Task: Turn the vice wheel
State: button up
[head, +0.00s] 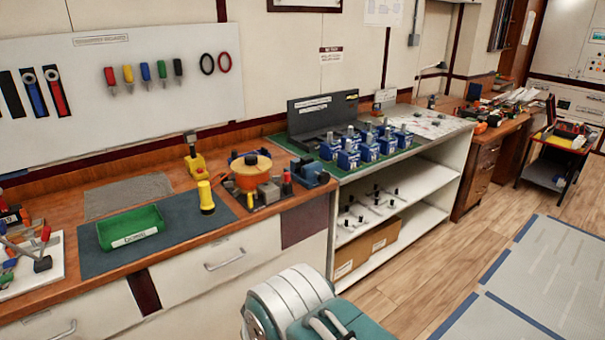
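A small blue vice-like device (309,172) sits on the wooden bench, at the right end of its top. I cannot make out a wheel on it for certain at this size. To its left stands a round orange-topped holder (251,168) with small tools and blocks around its base. My gripper is not in view; only a white and teal part of my own body shows at the bottom centre, apart from the bench.
A green tray (131,227) and a yellow torch (206,198) are on a dark mat (103,259). Several blue blocks (368,148) stand on the white shelf unit (432,180). A loaded cart (557,155) is far right. Wooden floor (420,285) is clear at lower right.

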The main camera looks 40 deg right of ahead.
aim_at(324, 176)
jog(key=z, duration=1.25)
jog(key=i+l, duration=0.1)
jog(key=i, duration=1.1)
